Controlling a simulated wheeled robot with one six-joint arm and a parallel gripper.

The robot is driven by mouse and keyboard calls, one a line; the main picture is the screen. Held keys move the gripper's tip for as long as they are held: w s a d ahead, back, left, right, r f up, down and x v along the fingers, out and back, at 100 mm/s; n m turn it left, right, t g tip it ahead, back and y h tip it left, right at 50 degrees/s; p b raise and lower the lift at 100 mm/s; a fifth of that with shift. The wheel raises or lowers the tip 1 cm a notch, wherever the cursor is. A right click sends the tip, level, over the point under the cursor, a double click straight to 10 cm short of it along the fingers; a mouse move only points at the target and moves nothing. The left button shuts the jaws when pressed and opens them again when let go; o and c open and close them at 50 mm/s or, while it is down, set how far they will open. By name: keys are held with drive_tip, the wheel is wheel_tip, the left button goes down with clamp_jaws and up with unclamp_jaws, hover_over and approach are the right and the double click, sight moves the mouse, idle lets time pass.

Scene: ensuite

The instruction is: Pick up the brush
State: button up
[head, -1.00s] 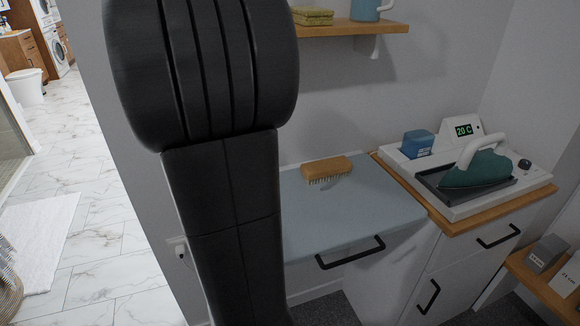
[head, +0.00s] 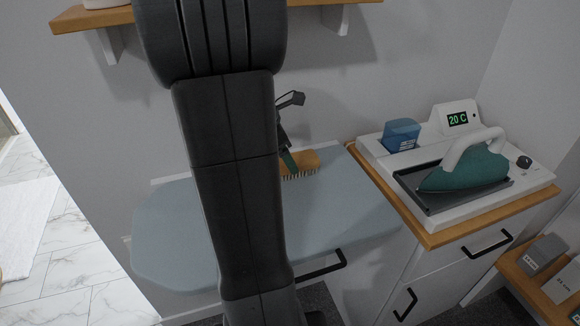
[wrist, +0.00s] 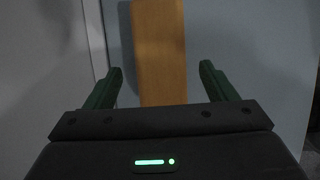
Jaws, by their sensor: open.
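The brush (head: 304,162) has a wooden back and bristles pointing down. It lies on the blue-grey ironing board (head: 340,215), near the wall. My gripper (head: 288,168) is at the left part of the brush in the head view, partly hidden behind my arm. In the wrist view the brush's wooden back (wrist: 160,50) runs lengthwise between the two green fingers of my gripper (wrist: 163,82). The fingers are apart, with a gap on both sides of the brush. The bristles are hidden in the wrist view.
A teal iron (head: 465,172) rests on a white station with a blue container (head: 402,135), on the wooden-topped cabinet (head: 430,238) to the right. A wooden shelf (head: 90,18) is on the wall above. The right part of the board is clear.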

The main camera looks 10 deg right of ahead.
drive_tip(key=x, duration=0.3)
drive_tip(key=shift+f, duration=0.35)
drive_tip(key=c, duration=1.1)
drive_tip(key=shift+r, duration=0.1)
